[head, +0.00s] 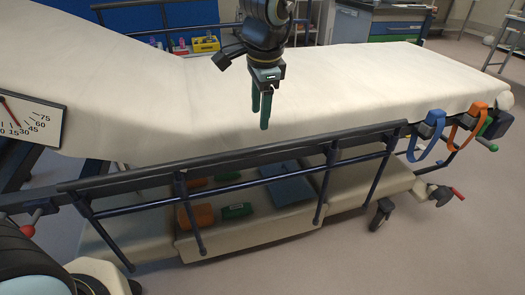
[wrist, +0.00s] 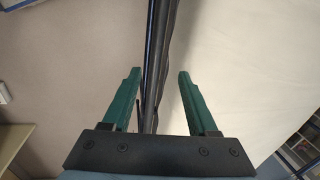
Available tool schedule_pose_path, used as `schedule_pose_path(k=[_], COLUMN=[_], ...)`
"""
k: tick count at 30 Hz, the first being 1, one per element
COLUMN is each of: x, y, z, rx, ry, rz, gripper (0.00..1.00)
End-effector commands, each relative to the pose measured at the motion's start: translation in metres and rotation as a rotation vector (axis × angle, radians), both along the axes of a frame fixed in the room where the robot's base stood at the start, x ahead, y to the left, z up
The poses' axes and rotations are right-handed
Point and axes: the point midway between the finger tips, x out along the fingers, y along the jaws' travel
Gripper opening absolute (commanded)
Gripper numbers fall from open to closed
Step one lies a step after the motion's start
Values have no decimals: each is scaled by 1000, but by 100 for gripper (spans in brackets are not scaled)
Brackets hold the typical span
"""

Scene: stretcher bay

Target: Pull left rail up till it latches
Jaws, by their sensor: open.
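The near side rail (head: 240,157) is a dark blue-black bar frame with slanted posts, hanging low along the near side of the stretcher (head: 300,95). Its top bar lies below the mattress edge. My gripper (head: 262,108) points down over the stretcher's near side, above the rail in the head picture. In the wrist view my gripper (wrist: 157,85) has two green fingers spread apart with nothing held. The dark rail bar (wrist: 158,60) runs up the wrist picture between the fingers, apart from both; its depth from the fingertips is hard to tell. The latch is not clearly visible.
Orange and blue straps (head: 464,127) hang at the right end. An angle dial (head: 28,120) is at the left. A lower shelf (head: 250,232) holds an orange box, a green box and a blue folder. A far rail (head: 160,20) stands behind. Floor at the front right is clear.

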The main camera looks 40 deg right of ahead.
Motion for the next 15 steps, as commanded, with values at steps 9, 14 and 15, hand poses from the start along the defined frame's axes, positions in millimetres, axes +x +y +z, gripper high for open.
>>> schedule_pose_path(k=[9, 14, 15], x=[-5, 1, 2], y=[-10, -12, -13], z=[-30, -60, -67], rx=[10, 9, 8], ry=[-4, -3, -3], rz=[-43, -43, -42], gripper=[59, 59, 59])
